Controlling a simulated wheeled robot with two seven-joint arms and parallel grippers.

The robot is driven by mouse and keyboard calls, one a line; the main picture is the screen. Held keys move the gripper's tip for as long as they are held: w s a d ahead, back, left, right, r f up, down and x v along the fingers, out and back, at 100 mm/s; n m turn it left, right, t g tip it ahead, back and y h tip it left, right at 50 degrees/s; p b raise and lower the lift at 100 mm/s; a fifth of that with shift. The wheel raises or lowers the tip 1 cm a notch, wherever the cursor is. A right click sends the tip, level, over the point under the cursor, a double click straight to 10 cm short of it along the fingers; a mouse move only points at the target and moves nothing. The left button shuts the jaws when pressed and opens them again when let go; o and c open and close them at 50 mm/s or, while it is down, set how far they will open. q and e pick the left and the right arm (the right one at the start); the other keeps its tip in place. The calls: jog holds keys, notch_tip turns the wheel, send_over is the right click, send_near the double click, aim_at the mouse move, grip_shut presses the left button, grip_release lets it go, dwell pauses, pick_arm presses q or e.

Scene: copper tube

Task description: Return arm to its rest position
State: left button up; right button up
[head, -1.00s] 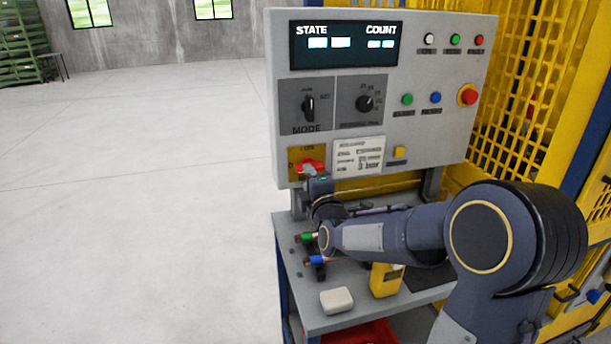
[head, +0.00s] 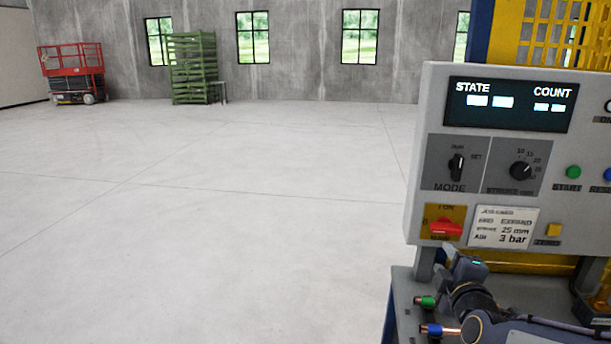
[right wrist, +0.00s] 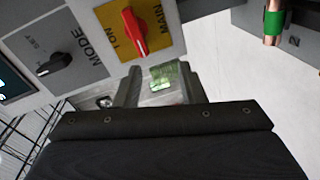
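My right gripper (head: 452,258) is at the lower right of the head view, just below the red main switch (head: 446,227) on the control panel. In the right wrist view its two fingers (right wrist: 158,75) are apart with nothing between them. The red switch (right wrist: 133,30) is just beyond and to the left of the fingers, and no finger touches it there. My right arm (head: 545,334) runs off the lower right corner. My left gripper is not in view.
The grey control panel (head: 418,150) stands over a bench (head: 402,290). Green-banded (head: 426,301) and blue-banded (head: 440,331) copper tube pieces lie by my right arm. Open floor (head: 200,240) fills the left. A red lift (head: 72,72) and green rack (head: 192,68) stand far back.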

jog(key=s+a+f+m+g+y, duration=0.2)
jog(key=s+a+f+m+g, duration=0.1)
jog(key=s, duration=0.6)
jog(key=s+a+f+m+g+y, duration=0.2)
jog(key=s+a+f+m+g, duration=0.1)
jog(key=s+m, duration=0.4)
jog(key=s+a+f+m+g+y, duration=0.2)
jog(key=s+a+f+m+g, duration=0.2)
jog(key=s, duration=0.9)
jog(key=shift+a+m+g+y, duration=0.35)
jog(key=shift+a+m, duration=0.25)
jog(key=shift+a, duration=0.55)
